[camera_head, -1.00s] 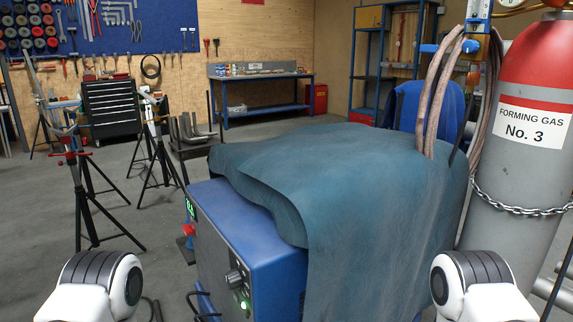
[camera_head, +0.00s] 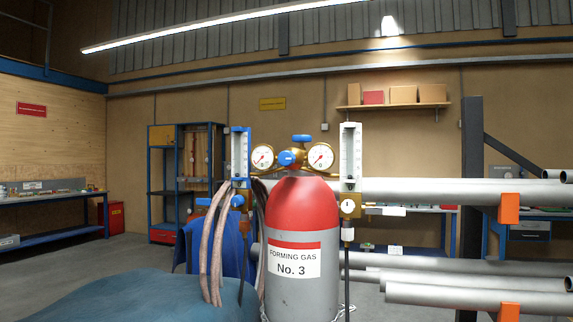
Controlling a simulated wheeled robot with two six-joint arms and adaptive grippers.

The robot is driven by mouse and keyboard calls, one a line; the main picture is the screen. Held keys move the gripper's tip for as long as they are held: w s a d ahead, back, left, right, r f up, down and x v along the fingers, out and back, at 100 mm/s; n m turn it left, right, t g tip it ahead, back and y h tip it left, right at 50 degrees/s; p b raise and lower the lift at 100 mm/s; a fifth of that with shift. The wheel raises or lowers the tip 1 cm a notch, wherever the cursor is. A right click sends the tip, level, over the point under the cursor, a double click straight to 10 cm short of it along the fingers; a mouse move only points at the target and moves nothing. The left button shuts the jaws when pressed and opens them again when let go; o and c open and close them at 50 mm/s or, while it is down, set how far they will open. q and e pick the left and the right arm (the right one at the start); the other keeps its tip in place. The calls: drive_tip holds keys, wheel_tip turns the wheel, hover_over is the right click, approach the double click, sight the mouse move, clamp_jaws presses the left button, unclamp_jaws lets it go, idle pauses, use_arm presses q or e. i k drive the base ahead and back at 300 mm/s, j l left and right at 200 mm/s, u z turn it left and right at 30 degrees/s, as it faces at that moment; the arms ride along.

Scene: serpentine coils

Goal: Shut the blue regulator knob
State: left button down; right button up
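The regulator (camera_head: 306,158) sits on top of the gas cylinder (camera_head: 300,210), which has a red shoulder and a label reading "FORMING GAS No. 3". A round blue knob (camera_head: 287,158) faces me on the regulator, between the left gauge (camera_head: 263,157) and the right gauge (camera_head: 320,156). A separate blue handle (camera_head: 302,138) stands above it on the top of the valve. Whether the knob is open or shut cannot be told. Neither of my grippers is in this view.
A blue-framed flowmeter (camera_head: 241,153) stands left of the gauges and a white one (camera_head: 350,156) right. Brown hoses (camera_head: 212,245) hang at left. A draped blue-green cover (camera_head: 130,300) fills the lower left. Grey pipes (camera_head: 450,192) on a rack extend right.

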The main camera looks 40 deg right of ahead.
sight(286, 159)
drive_tip(key=l+z, duration=1.1)
drive_tip(key=k+j, duration=0.05)
